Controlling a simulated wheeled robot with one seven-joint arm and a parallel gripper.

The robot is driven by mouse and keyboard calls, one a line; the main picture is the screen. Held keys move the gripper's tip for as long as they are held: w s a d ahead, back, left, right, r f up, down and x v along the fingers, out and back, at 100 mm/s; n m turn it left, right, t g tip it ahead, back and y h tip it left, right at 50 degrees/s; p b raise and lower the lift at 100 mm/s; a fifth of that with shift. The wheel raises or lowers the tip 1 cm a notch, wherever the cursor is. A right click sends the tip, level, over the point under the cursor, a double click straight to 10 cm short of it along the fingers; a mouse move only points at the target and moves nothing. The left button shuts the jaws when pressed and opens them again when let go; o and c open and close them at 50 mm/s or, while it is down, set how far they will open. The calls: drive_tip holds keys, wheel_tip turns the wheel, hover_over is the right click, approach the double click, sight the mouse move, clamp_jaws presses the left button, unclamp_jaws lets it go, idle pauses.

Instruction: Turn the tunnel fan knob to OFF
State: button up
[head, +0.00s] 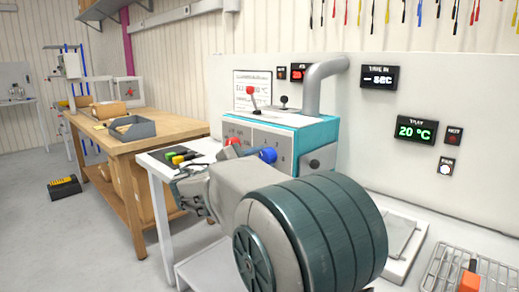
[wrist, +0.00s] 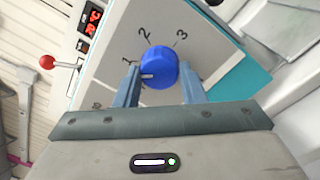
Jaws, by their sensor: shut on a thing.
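A round blue knob (wrist: 158,67) with a white pointer mark is on the pale panel (wrist: 205,58) of a teal-edged machine. The numbers 1, 2 and 3 are printed around it. The pointer faces the lower left, below the 1; a mark farther that way is too small to read. My gripper (wrist: 160,82) is shut on the blue knob, one finger on each side. No label naming the fan is readable.
A red knob (head: 234,143) is left of the blue one. A wooden workbench (head: 150,140) stands left; the floor (head: 85,240) there is mostly clear.

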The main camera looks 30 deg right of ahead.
drive_tip(key=n+p, duration=0.4)
drive_tip(key=p, duration=0.1)
drive_tip(key=n+p, duration=0.2)
drive_tip(key=shift+r+n, duration=0.25)
drive_tip(key=shift+n, duration=0.05)
drive_tip(key=n+p, duration=0.3)
drive_tip(key=p, duration=0.1)
drive_tip(key=shift+s+f+y, duration=0.1)
drive_tip(key=shift+f+y, duration=0.05)
drive_tip(key=shift+y, duration=0.15)
drive_tip(key=shift+f+n+p, duration=0.1)
drive_tip(key=shift+n+p, duration=0.2)
drive_tip(key=shift+p, duration=0.1)
drive_tip(key=shift+f, duration=0.1)
drive_tip(key=o, duration=1)
